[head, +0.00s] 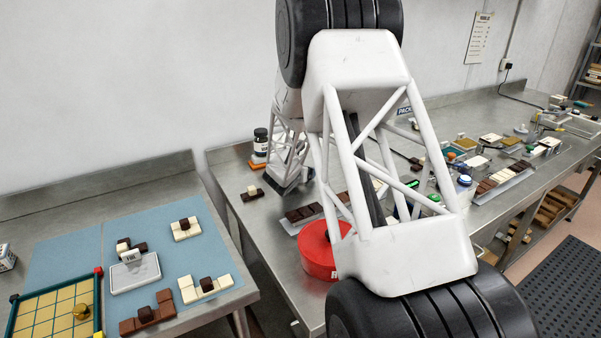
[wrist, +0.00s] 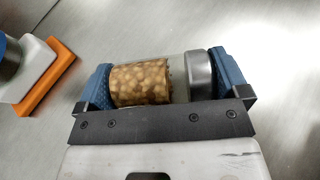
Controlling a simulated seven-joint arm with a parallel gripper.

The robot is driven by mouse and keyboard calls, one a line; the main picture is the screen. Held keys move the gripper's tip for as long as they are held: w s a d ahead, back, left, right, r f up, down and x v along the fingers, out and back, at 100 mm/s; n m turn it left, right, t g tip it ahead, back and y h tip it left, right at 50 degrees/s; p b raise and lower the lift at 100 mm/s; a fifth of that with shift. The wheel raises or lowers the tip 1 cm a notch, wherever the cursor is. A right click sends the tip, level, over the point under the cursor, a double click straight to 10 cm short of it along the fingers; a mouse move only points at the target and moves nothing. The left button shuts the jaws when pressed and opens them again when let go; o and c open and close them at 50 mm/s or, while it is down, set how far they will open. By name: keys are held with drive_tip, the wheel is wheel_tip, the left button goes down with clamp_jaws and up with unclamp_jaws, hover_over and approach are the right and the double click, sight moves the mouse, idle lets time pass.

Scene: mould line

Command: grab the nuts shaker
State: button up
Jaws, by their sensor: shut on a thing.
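The nuts shaker (wrist: 141,84) is a clear cylinder with tan nuts inside and a grey lid at its right end in the wrist view. It lies across my gripper (wrist: 168,82), with one blue finger pad against the nut-filled end and the other against the lid. The gripper is shut on it. In the head view my gripper (head: 288,184) is low at the back of the middle steel table, partly behind my arm. The shaker cannot be made out there. I cannot tell whether it touches the table.
A dark jar (head: 261,140) stands beside the gripper; an orange block (head: 257,165) is at its foot. A small chocolate piece (head: 252,194) lies in front. A red round tin (head: 318,252) is nearer, partly behind my arm. Blue mats (head: 200,255) with chocolates cover the left table.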

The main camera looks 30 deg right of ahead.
drive_tip(key=shift+r, duration=0.15)
wheel_tip(320, 180, up, 10)
drive_tip(key=shift+f, duration=0.15)
idle(0.4)
